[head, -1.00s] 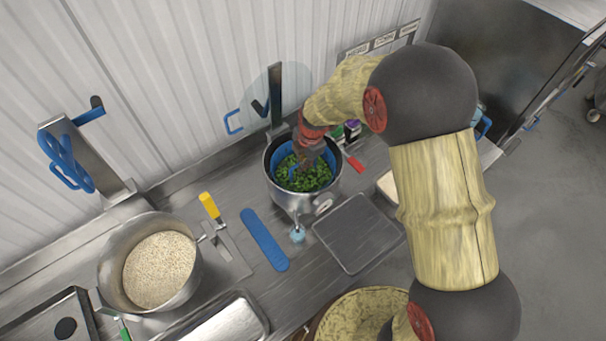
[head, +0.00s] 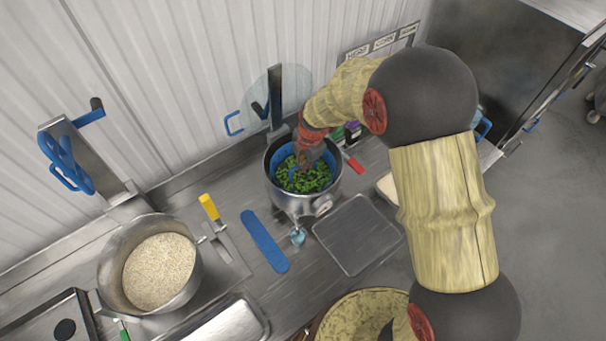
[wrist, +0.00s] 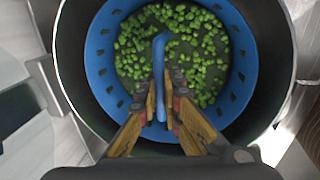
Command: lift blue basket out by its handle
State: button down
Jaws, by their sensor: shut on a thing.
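The blue basket (wrist: 100,62) sits inside a steel pot (wrist: 278,40), with green pieces (wrist: 195,50) in it. In the head view the basket (head: 284,153) shows as a blue ring inside the pot (head: 272,187). Its blue handle (wrist: 159,58) stands up between my fingers in the wrist view. My gripper (wrist: 161,105) is shut on the handle, reaching down over the pot. In the head view my gripper (head: 305,158) is small and partly covers the basket's far right side. The basket's underside is hidden.
A large pot of grain (head: 160,268) stands at the left. A blue strip (head: 264,241) and a grey square plate (head: 357,235) lie in front of the pot. A yellow-handled tool (head: 209,206) and a red-handled tool (head: 354,163) flank it. The wall is close behind.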

jog(key=shift+w+r, duration=0.1)
jog(key=shift+r, duration=0.05)
jog(key=shift+r+p, duration=0.35)
jog(key=shift+p, duration=0.3)
notch_tip(320, 180, up, 16)
jog(key=b, duration=0.3)
